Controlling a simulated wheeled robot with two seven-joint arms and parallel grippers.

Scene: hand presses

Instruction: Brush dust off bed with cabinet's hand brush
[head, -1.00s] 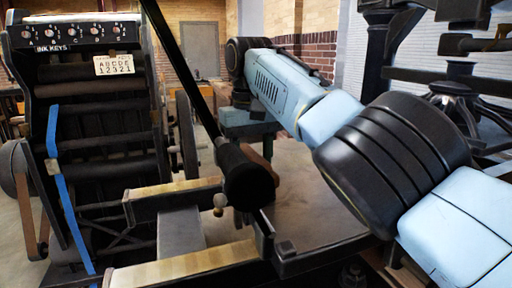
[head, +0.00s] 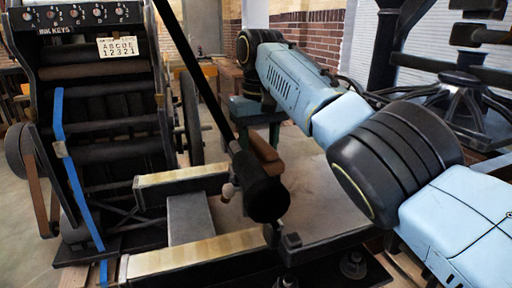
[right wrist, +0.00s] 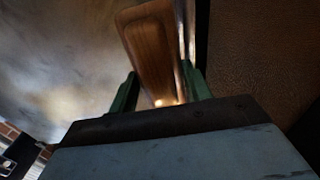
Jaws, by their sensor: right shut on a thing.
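My right arm reaches in from the right, and my right gripper (head: 258,130) points down beyond the black roller end. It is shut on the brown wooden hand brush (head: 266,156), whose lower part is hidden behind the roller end. In the right wrist view the brush (right wrist: 152,48) sits between the green fingers of my right gripper (right wrist: 160,92). The flat grey surface that looks like the press bed (head: 325,195) lies right of the brush. I cannot tell whether the brush touches it, and dust is not clear. My left gripper is out of view.
A press with dark rollers (head: 100,120) and a blue strap stands at the left. A long black bar ends in a black roller end (head: 265,198) in front of the brush. Two pale-topped rails (head: 195,252) run across the front. A dark iron press (head: 465,95) stands at right.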

